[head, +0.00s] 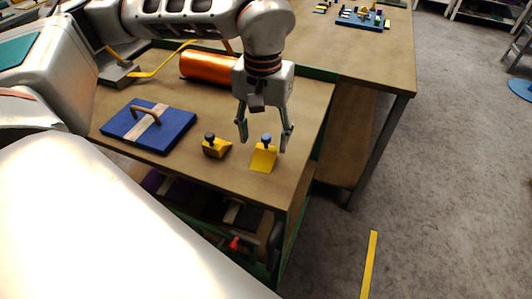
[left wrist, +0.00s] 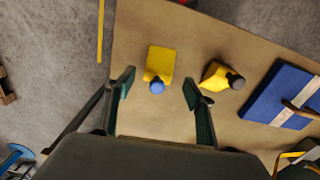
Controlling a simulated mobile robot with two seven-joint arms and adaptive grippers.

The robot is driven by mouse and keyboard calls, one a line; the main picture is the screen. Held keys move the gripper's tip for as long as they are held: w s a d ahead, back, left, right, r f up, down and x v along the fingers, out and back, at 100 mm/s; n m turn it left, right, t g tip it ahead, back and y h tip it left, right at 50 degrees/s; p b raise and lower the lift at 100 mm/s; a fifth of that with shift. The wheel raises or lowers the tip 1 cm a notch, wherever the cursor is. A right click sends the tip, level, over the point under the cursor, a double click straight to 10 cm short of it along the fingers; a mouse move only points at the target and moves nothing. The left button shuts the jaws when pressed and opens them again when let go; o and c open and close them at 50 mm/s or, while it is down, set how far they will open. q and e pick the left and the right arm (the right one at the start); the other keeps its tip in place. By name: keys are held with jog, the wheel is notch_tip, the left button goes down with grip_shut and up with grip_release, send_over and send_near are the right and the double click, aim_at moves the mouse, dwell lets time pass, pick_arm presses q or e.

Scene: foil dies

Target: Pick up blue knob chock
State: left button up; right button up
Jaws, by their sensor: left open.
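The blue knob chock is a yellow wedge (head: 263,160) with a blue knob (head: 266,139), standing near the right end of the workbench. It also shows in the left wrist view as a yellow block (left wrist: 160,60) with its blue knob (left wrist: 157,87) toward me. My left gripper (head: 264,138) is open above it, pointing down, with a finger to each side of the knob in the head view. In the left wrist view the chock lies ahead of and between the open fingers, apart from both. My right gripper is not in view.
A yellow chock with a black knob (head: 216,146) stands just left. A blue board with a wooden handle (head: 149,124) lies farther left. A copper-coloured roll (head: 209,67) lies behind. The workbench's right edge (head: 311,157) is close to the chock. Another table (head: 374,62) stands behind.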

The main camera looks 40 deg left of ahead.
aim_at(265, 140)
pick_arm(q)
notch_tip(265, 140, down, 4)
jog(key=shift+d+f+b, duration=0.1)
jog(key=shift+f+b, duration=0.1)
jog(key=shift+b, duration=0.15)
jog(key=c, duration=1.2)
jog(key=shift+r, duration=0.15)
